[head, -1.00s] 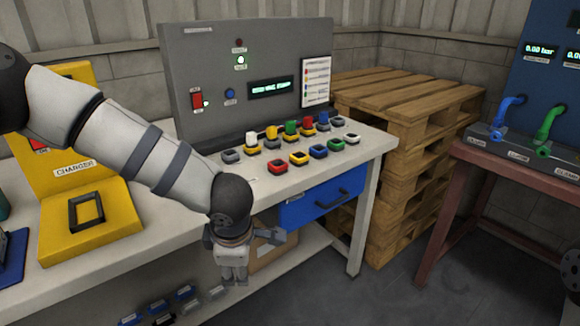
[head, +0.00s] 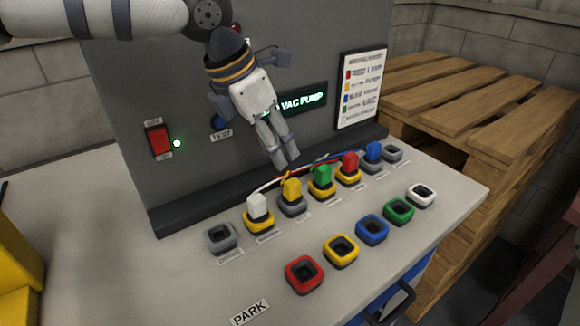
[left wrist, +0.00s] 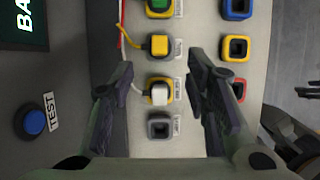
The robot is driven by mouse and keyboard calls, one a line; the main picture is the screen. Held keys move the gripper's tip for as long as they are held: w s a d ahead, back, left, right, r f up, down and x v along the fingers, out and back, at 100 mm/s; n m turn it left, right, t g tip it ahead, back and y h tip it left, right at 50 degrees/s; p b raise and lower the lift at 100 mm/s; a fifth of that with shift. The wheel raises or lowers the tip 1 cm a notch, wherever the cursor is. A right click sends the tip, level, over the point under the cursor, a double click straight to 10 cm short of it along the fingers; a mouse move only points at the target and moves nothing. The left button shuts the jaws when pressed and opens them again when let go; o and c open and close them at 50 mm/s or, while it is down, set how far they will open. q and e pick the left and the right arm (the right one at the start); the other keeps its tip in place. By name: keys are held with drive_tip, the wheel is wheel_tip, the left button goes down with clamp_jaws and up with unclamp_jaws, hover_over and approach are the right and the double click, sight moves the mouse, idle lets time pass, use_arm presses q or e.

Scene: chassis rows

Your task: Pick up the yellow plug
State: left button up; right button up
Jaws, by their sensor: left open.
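The yellow plug (head: 291,189) stands upright in a grey-rimmed socket in the back row on the bench, between the white plug (head: 258,206) and the green plug (head: 323,176). A yellow cable runs from it. My left gripper (head: 284,164) is above and just behind the yellow plug in the head view, fingers pointing down and empty. In the left wrist view, the yellow plug (left wrist: 160,45) lies between the lines of the two open fingers, slightly beyond their tips, and the white plug (left wrist: 160,93) is also between them.
Red (head: 350,161) and blue (head: 373,151) plugs stand farther right in the row. An empty grey socket (head: 220,237) is at its left end. Several empty coloured sockets form the front row. The upright grey panel (head: 130,120) stands close behind; wooden pallets (head: 500,100) are at right.

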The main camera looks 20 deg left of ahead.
sight(291, 182)
use_arm(q)
drive_tip(key=x, duration=0.4)
drive_tip(key=s+x, duration=0.1)
drive_tip(key=x, duration=0.1)
drive_tip(key=shift+w+d+f+b, duration=0.1)
drive_tip(key=shift+d+f+b, duration=0.1)
drive_tip(key=shift+b, duration=0.2)
drive_tip(key=x, duration=0.5)
drive_tip(key=shift+w+a+f+b, duration=0.2)
drive_tip(key=shift+w+a+b, duration=0.1)
drive_tip(key=shift+w, duration=0.15)
drive_tip(key=shift+r, duration=0.1)
use_arm(e)
drive_tip(key=shift+s+d+f+g, duration=0.1)
drive_tip(key=shift+s+f+g, duration=0.1)
drive_tip(key=shift+s+f, duration=0.35)
drive_tip(key=shift+s+d+f+g, duration=0.1)
drive_tip(key=shift+s+f+g, duration=0.15)
drive_tip(key=shift+s, duration=0.45)
use_arm(q)
clamp_jaws()
